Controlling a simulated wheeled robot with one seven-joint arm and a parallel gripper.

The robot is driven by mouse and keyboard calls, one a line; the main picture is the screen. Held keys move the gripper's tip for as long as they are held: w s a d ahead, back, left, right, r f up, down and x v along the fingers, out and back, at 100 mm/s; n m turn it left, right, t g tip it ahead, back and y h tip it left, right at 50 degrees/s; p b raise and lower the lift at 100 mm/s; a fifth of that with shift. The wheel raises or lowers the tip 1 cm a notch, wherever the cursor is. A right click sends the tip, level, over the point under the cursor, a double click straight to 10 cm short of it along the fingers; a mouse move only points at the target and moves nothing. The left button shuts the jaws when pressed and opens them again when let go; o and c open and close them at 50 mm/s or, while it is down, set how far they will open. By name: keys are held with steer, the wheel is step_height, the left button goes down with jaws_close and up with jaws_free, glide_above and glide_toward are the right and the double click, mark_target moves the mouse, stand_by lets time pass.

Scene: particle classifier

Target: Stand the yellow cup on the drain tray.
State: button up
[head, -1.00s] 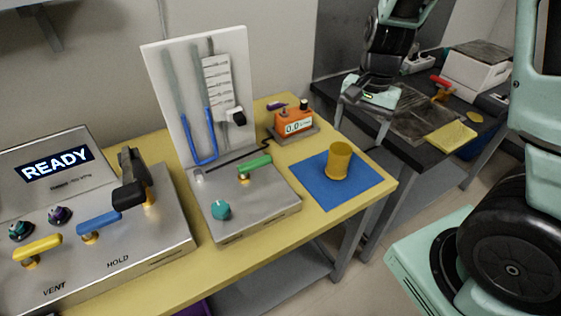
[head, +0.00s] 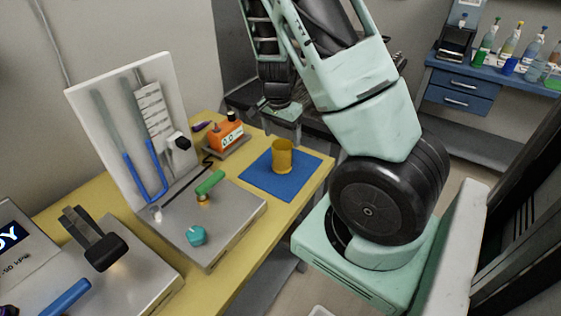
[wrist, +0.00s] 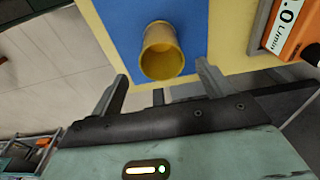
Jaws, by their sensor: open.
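The yellow cup (head: 283,157) stands upright on a blue mat (head: 258,181) at the far end of the yellow table. In the wrist view the cup (wrist: 161,52) shows its open mouth, on the blue mat (wrist: 117,30). My gripper (head: 281,112) is behind the cup in the head view, apart from it. In the wrist view my gripper (wrist: 162,72) is open, its two fingers apart with the cup framed between and beyond them. I cannot make out the drain tray for certain; my arm hides much of the dark bench behind.
An orange meter (head: 225,136) stands left of the mat; it also shows in the wrist view (wrist: 292,32). A metal panel with a green lever (head: 211,182) and white backboard (head: 91,100) are nearby. A blue bench (head: 440,76) with bottles stands at the right.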

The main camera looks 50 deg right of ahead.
mark_target(282, 155)
steer(key=f, duration=0.9)
steer(key=shift+w+d+b, duration=0.15)
steer(key=shift+d+b, duration=0.15)
steer(key=shift+d, duration=0.1)
steer(key=c, duration=1.1)
